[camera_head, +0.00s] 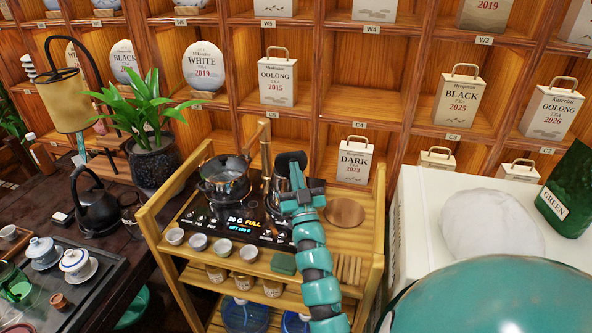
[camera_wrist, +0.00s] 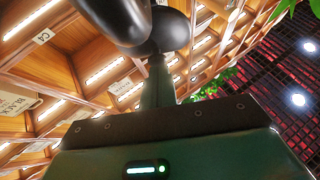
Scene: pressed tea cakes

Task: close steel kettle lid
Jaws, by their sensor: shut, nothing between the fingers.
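The steel kettle (camera_head: 280,184) stands on the right side of the black tea stove (camera_head: 222,222). My teal arm crosses in front of it and hides much of it. Its lid cannot be made out clearly, so I cannot tell how far open it is. My gripper (camera_head: 291,159) is at the top of the arm, at the kettle's upper right; whether it touches the kettle is unclear. In the wrist view my green gripper body fills the bottom, with dark rounded shapes above it. My gripper is shut and empty.
A glass kettle (camera_head: 224,180) stands left of the steel kettle on the stove. Several small cups (camera_head: 198,242) line the wooden cart's front. A round wooden board (camera_head: 345,212) lies right of the arm. The shelf wall stands close behind; a white cabinet (camera_head: 412,215) is to the right.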

